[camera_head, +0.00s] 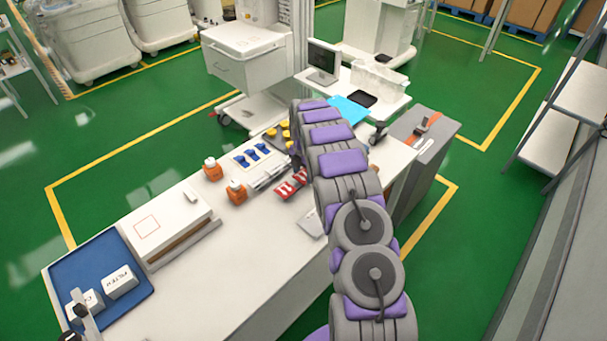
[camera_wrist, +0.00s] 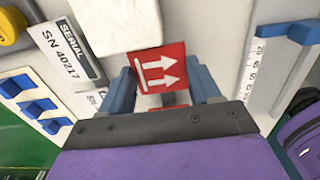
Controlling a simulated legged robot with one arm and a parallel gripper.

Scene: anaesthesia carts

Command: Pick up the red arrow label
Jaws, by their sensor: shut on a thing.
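The red arrow label (camera_wrist: 161,68) is a red square with two white arrows and a white bar. In the wrist view it sits between the blue fingers of my gripper (camera_wrist: 163,90), which is shut on it. A little more red shows just below it, at the dark edge of my gripper. In the head view, red and white labelling (camera_head: 290,187) shows on the white table beside my arm. My arm hides part of that area, and the fingers are not clear there.
A serial label (camera_wrist: 68,48) and blue pieces (camera_wrist: 38,107) lie left in the wrist view. On the table stand orange bottles (camera_head: 237,191), a white box (camera_head: 168,222) and a blue tray (camera_head: 140,262) with white boxes. The table's front is mostly clear.

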